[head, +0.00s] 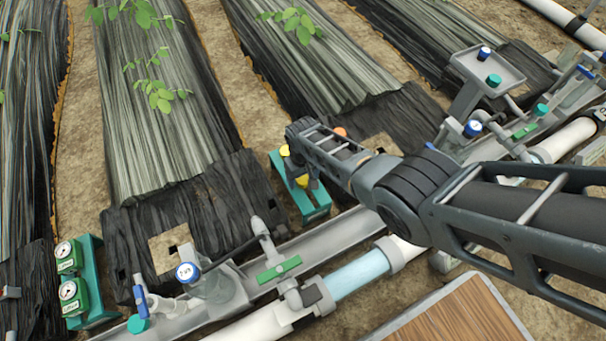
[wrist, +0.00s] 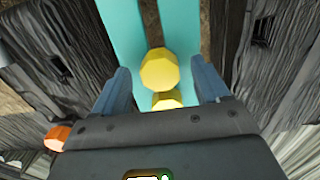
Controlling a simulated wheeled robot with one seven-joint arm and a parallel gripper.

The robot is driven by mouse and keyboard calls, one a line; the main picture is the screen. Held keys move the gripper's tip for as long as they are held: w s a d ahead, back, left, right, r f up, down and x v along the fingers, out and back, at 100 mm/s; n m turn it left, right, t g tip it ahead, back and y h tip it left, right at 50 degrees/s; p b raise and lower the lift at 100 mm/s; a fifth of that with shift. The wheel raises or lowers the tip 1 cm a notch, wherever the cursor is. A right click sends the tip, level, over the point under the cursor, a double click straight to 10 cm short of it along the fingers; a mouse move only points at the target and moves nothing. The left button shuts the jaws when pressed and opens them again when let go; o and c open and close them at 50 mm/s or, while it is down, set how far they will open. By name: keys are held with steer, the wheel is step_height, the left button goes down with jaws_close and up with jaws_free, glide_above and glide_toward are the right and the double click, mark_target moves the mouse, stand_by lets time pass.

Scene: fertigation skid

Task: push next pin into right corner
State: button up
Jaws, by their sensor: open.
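Two yellow pin heads (wrist: 160,69) show on a teal rack (wrist: 122,22) in the wrist view, one in front of the other. The nearer yellow head (wrist: 167,100) is partly hidden by my gripper body. My gripper (wrist: 162,88) is open, with one finger on each side of the yellow heads; I cannot tell whether it touches them. In the head view a yellow head (head: 285,150) stands at the far end of the teal rack (head: 317,213), and my gripper covers the rack's middle. An orange head (head: 340,131) shows beside my arm and also in the wrist view (wrist: 57,137).
Black film bed ends (head: 215,207) lie on both sides of the rack. A tan patch with a dark hole (head: 167,248) is on the left bed. Pipes with a green-handled valve (head: 279,269) run in front. Gauges on a green stand (head: 73,285) are at left.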

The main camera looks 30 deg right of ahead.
mark_target(303, 178)
steer(key=shift+c, duration=0.3)
steer(key=c, duration=1.1)
steer(key=shift+o, duration=0.2)
steer(key=shift+r+p, duration=3)
steer(key=shift+r, duration=0.1)
